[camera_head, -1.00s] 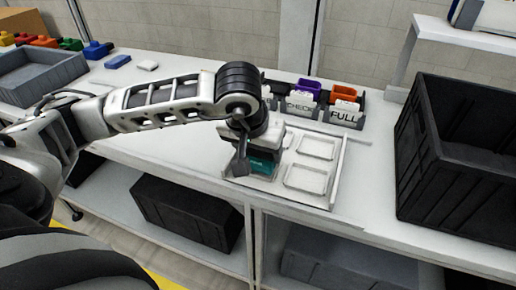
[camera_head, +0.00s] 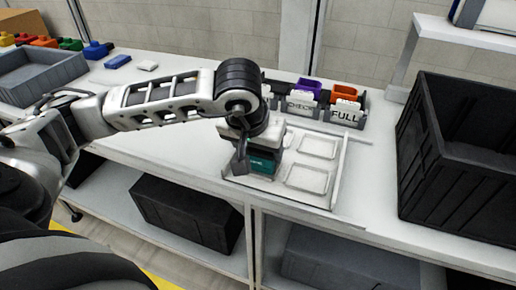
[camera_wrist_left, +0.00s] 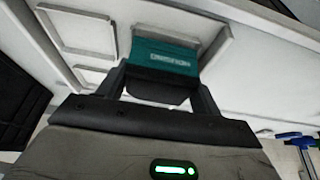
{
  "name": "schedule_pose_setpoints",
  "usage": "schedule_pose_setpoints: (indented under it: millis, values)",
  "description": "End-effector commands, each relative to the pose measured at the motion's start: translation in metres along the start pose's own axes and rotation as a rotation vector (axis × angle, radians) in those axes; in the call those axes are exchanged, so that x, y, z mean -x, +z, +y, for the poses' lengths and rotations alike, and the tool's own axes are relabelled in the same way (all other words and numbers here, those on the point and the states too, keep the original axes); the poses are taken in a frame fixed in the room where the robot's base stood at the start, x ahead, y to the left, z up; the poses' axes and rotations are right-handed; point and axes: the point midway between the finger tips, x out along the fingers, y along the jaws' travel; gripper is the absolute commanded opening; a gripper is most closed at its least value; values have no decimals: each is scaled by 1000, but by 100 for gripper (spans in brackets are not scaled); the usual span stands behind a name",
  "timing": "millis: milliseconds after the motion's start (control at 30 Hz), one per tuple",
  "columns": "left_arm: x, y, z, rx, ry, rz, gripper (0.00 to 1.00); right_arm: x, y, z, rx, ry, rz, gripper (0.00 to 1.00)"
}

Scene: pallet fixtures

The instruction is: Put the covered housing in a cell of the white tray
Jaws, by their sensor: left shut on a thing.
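The covered housing is a teal block with pale lettering (camera_head: 264,163), under my left gripper (camera_head: 250,162) in the head view. It also shows in the left wrist view (camera_wrist_left: 165,54), between the two dark fingers (camera_wrist_left: 160,88), which are shut on it. The white tray (camera_head: 322,203) lies on the bench with shallow raised-rim cells. Two cells at its right show empty. The housing is over the tray's near left part; the gripper hides the cell there. I cannot tell whether the housing touches the tray floor. My right gripper is not in view.
Behind the tray stand small labelled bins (camera_head: 345,113), one marked FULL. A large black crate (camera_head: 455,170) stands to the right. A grey tray (camera_head: 45,80) and a blue piece (camera_head: 117,62) lie at the far left. The bench between is mostly clear.

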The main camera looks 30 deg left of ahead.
Motion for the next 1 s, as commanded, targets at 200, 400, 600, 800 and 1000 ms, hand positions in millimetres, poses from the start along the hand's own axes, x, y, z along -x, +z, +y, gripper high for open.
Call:
schedule_pose_setpoints:
  millis: [200, 400, 600, 800, 1000]
  values:
    - [0, 0, 0, 0, 0, 1, 41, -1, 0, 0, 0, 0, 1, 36]
    - [0, 0, 0, 0, 0, 1, 41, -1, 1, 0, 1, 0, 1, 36]
    - [-2, 1, 0, 0, 0, 2, 41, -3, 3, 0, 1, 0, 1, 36]
    - [-4, 2, 0, 0, -1, 2, 41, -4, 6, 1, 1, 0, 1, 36]
    - [-7, 2, 0, 0, -1, 2, 41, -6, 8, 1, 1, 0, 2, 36]
